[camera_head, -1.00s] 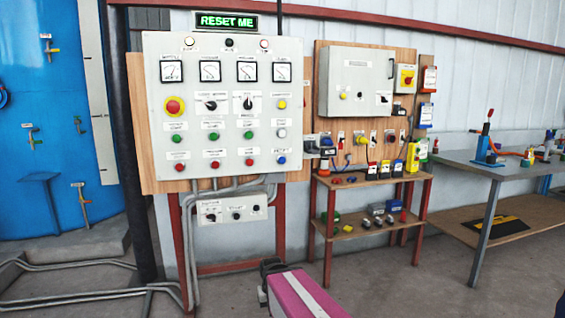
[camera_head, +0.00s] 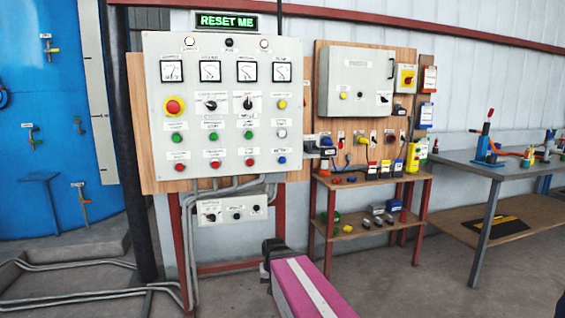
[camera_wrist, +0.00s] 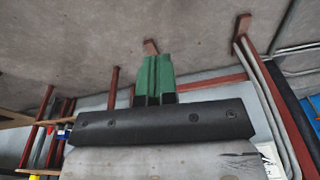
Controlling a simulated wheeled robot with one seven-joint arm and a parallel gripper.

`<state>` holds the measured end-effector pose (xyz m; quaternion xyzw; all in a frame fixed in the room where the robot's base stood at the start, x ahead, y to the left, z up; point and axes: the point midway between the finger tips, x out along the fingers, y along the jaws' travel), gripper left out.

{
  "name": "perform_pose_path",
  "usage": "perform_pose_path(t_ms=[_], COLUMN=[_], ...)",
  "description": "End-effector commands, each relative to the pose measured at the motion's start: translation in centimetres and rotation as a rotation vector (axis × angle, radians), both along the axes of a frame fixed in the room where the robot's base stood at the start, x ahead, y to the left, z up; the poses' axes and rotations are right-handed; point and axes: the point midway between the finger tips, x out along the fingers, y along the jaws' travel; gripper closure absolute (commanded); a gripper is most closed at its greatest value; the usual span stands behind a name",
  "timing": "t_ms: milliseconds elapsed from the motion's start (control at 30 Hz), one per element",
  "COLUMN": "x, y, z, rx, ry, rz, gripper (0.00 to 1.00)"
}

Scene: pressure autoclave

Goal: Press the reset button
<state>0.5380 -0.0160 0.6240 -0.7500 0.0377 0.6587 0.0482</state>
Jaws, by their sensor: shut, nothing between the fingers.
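A grey control panel (camera_head: 228,128) stands ahead with gauges, knobs and rows of coloured buttons. A blue button (camera_head: 281,160) sits at its lower right, below a white one (camera_head: 282,134) and a yellow one (camera_head: 282,104). Their labels are too small to read surely, so I cannot tell which is the reset button. A green-lit sign (camera_head: 227,21) above reads "RESET ME". My gripper (camera_wrist: 157,60) shows in the wrist view with its green fingers together and empty, apart from any button. In the head view my pink arm rises at the bottom, below the panel; the fingers are not discernible there.
A small lower box (camera_head: 232,209) hangs under the panel with conduits beside it. A red-legged shelf (camera_head: 372,180) with loose parts and a grey workbench (camera_head: 510,168) stand to the right. A blue tank (camera_head: 45,110) is at left. The floor before the panel is open.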

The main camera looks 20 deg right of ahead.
Motion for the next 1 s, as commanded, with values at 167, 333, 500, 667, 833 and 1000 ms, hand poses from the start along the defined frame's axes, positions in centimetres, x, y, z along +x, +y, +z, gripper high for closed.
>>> perform_pose_path(t_ms=[167, 333, 500, 667, 833, 1000], x=[4.3, 7.7, 10.8, 13.3, 15.7, 17.7], y=[-1.4, -2.9, -4.4, -5.9, -7.7, -9.4], z=[4.2, 8.4, 13.0, 17.6, 22.8, 28.2], rx=[0.015, 0.031, 0.052, 0.074, 0.1, 0.129], ry=[-0.091, -0.171, -0.253, -0.328, -0.41, -0.491], rz=[-0.084, -0.163, -0.239, -0.309, -0.382, -0.451], gripper=[1.0, 1.0, 1.0, 1.0, 1.0, 1.0])
